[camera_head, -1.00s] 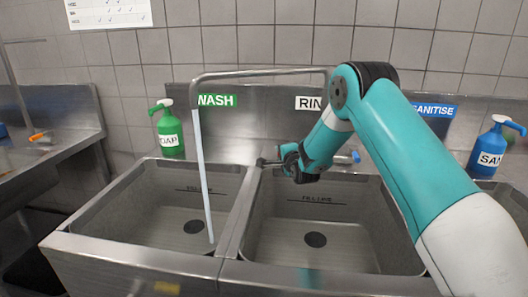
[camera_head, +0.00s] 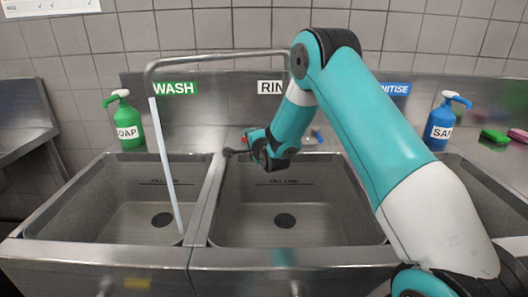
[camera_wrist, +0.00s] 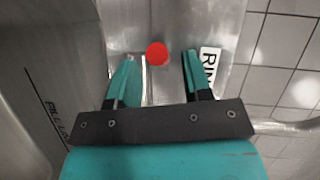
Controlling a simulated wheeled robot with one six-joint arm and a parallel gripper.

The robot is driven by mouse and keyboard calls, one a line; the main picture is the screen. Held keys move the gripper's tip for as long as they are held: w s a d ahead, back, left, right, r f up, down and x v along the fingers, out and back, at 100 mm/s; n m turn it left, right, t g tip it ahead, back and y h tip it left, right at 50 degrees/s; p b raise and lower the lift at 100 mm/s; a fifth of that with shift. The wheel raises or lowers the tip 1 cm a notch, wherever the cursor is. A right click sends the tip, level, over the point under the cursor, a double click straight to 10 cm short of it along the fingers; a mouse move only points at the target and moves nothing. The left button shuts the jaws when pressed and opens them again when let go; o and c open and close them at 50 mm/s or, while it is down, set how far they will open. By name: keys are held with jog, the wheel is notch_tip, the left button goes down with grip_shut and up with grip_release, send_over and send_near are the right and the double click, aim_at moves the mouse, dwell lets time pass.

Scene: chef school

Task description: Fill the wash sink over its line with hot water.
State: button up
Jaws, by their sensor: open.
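The wash sink (camera_head: 110,215) is the left basin, below the green WASH sign (camera_head: 175,88). A thin pale stream of water (camera_head: 165,165) falls from the spout (camera_head: 215,56) into it. Its fill line (camera_head: 165,182) shows on the back wall, with no clear water level near it. The dark drain (camera_head: 163,219) shows; I cannot tell if it is plugged. My gripper (camera_head: 240,152) is open at the back, near the divider between the basins. A red round tap end (camera_wrist: 157,53) lies between its fingertips in the wrist view, apparently untouched.
The rinse sink (camera_head: 340,225) lies right of the divider and looks empty. A blue-tipped tap handle (camera_head: 317,136) is behind my arm. A green soap bottle (camera_head: 128,122) and a blue sanitiser bottle (camera_head: 441,122) stand at the back.

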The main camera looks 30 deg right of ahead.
jog(key=s+a+r+b, duration=0.1)
jog(key=s+r+b, duration=0.1)
jog(key=s, duration=1.2)
jog(key=shift+a+b, duration=0.4)
jog(key=shift+b, duration=0.15)
jog(key=shift+w, duration=0.1)
dwell(6.0)
